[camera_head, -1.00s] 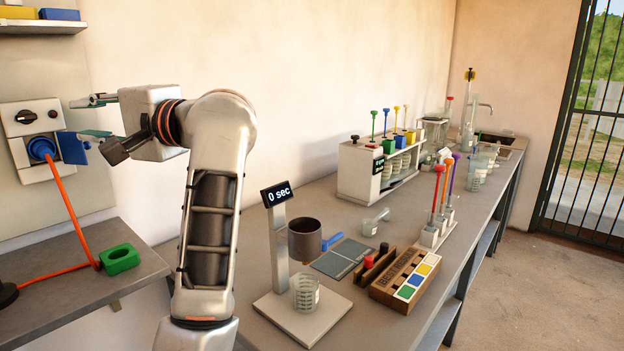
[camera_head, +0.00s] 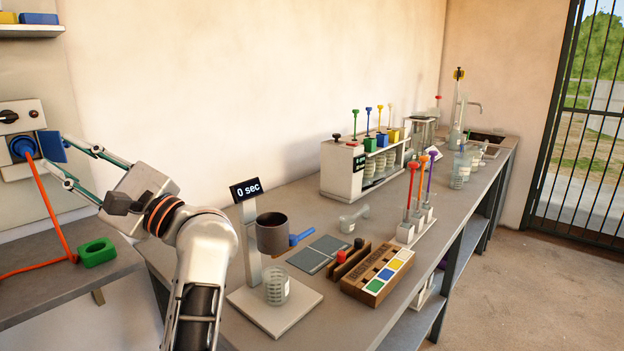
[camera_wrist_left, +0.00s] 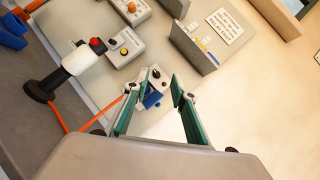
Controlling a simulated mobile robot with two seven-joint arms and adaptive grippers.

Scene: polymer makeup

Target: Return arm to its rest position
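My left arm comes up from the bottom of the head view. My left gripper (camera_head: 56,152) points to the left, toward the wall socket box. Its two green-padded fingers stand apart with nothing held between them. The left wrist view also shows the fingers (camera_wrist_left: 155,87) spread and empty. Beyond them in that view is the socket box with its blue plug (camera_wrist_left: 151,98). In the head view the blue plug (camera_head: 24,148) sits in the box, with an orange cable hanging from it. My right gripper is not in view.
A side bench at the left carries a green block (camera_head: 97,251). On the long bench stand a stand with a "0 sec" display (camera_head: 246,190), a dark cup (camera_head: 272,234), a glass beaker (camera_head: 276,285), a wooden block with coloured squares (camera_head: 378,275) and a white rack (camera_head: 342,168).

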